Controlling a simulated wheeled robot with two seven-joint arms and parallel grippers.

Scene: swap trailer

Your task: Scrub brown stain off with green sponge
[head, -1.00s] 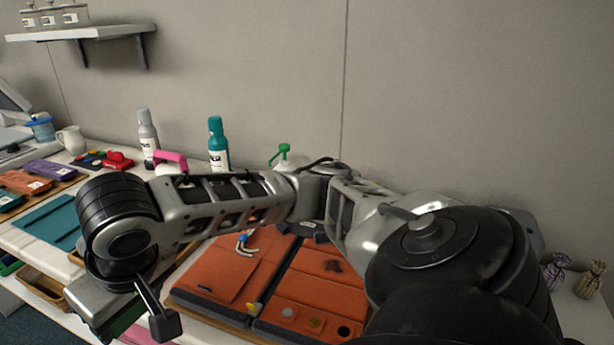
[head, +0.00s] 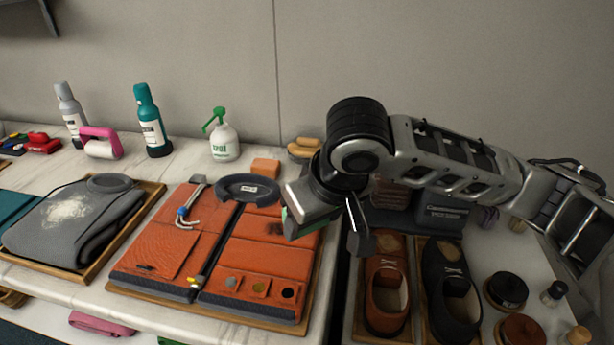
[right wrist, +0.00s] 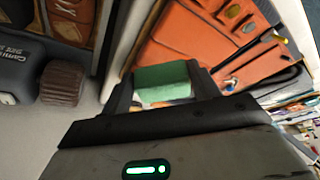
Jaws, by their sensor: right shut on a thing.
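The orange case (head: 165,248) lies open on a wooden tray, with two flat panels and a dark grey handle. My right gripper (head: 322,232) is shut on the green sponge (right wrist: 165,84), which sits between both fingers in the right wrist view. In the head view the gripper is just right of the stain, over the case's right edge; the sponge is mostly hidden there, and I cannot tell if it touches the case. My left gripper is not in view.
A grey folded garment (head: 75,222) with a pale patch lies on a tray at the left. A white spray bottle (head: 223,137), a teal bottle (head: 151,120) and a pink-handled brush (head: 101,142) stand behind.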

